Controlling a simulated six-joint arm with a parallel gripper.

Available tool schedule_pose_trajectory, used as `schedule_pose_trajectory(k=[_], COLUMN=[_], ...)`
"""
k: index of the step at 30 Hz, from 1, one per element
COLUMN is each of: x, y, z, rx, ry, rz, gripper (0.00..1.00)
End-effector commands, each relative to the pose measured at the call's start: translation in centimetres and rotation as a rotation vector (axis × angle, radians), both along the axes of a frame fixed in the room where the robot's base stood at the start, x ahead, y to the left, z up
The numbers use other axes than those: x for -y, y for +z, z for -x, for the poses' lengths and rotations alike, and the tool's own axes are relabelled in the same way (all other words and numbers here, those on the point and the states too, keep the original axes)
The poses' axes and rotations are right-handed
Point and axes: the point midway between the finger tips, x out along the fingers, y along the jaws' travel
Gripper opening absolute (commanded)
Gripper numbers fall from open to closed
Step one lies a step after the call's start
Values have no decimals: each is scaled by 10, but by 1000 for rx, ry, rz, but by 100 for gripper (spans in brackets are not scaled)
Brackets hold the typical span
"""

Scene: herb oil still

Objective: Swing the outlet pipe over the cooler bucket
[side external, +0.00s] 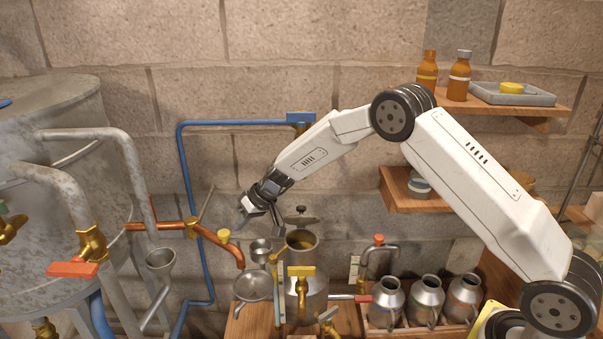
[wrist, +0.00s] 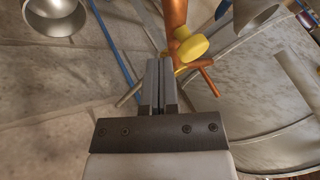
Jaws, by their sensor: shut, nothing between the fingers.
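A copper pipe (side external: 238,256) with a yellow knob (side external: 224,237) runs from the horizontal copper line on the left and bends down at its right end; it appears to be the outlet pipe. In the wrist view the copper pipe (wrist: 176,17) and yellow knob (wrist: 192,48) lie just beyond my fingertips. My gripper (side external: 243,223) is shut and empty, above and slightly right of the knob; its fingers (wrist: 160,62) show together in the wrist view. I cannot tell whether they touch the pipe. A metal can (side external: 312,302) with a yellowish inside stands to the right; I cannot tell whether it is the cooler bucket.
A large metal tank (side external: 50,120) with grey pipes fills the left. A metal funnel (side external: 160,262) and a round pan (side external: 253,287) are near the copper pipe. A blue pipe (side external: 184,165) runs along the wall. Several milk cans (side external: 426,295) stand at the lower right.

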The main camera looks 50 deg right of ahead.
Motion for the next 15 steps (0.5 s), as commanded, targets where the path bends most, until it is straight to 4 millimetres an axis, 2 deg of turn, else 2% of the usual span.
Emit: schedule_pose_trajectory(k=[5, 15], x=[-8, -8], y=[0, 0], z=[0, 0], rx=[0, 0], ry=[-1, -1], rz=[0, 0], gripper=[0, 0])
